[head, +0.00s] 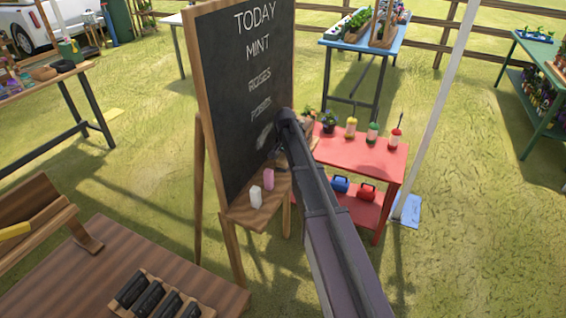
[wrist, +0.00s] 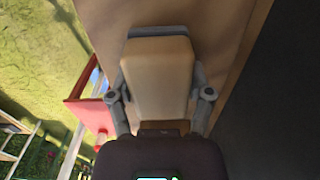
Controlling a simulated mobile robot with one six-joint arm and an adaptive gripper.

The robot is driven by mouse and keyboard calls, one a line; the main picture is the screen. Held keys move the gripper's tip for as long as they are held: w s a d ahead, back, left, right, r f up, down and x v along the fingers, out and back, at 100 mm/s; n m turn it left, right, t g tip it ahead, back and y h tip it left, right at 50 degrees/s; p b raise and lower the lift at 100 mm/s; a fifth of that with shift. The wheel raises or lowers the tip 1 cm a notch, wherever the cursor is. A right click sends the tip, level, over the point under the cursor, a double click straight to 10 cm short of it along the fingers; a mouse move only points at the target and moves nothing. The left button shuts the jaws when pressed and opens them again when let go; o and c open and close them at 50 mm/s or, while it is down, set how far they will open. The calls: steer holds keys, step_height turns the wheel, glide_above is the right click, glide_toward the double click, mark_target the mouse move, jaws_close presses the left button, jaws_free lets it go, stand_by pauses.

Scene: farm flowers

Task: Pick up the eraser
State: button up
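In the wrist view a pale tan block with a grey strip at its far end, which looks like the eraser (wrist: 160,75), fills the space between my fingers. My gripper (wrist: 160,65) has one finger along each side of the block, and both appear to touch it. The wooden ledge (wrist: 228,25) of the chalkboard lies behind it. In the head view my dark arm reaches to the right end of the ledge (head: 238,213). My fingers cannot be made out there. I cannot tell whether the block touches the ledge.
The chalkboard (head: 235,120) rises close beside the ledge. A white item (head: 255,197) and a pink item (head: 269,180) stand on the ledge. A red table (head: 370,158) with bottles is just right of it. A brown table (head: 110,270) is at front left.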

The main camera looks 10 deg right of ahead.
steer(key=shift+c, duration=1.2)
steer(key=shift+r, duration=0.2)
step_height(320, 180, up, 4)
steer(key=p, duration=0.4)
steer(key=shift+f, duration=0.15)
steer(key=s+d+p, duration=0.1)
steer(key=s, duration=1.5)
steer(key=shift+d+r, duration=0.3)
steer(key=shift+r, duration=0.15)
steer(key=o, duration=0.5)
steer(key=c, duration=0.4)
steer(key=shift+o, duration=0.2)
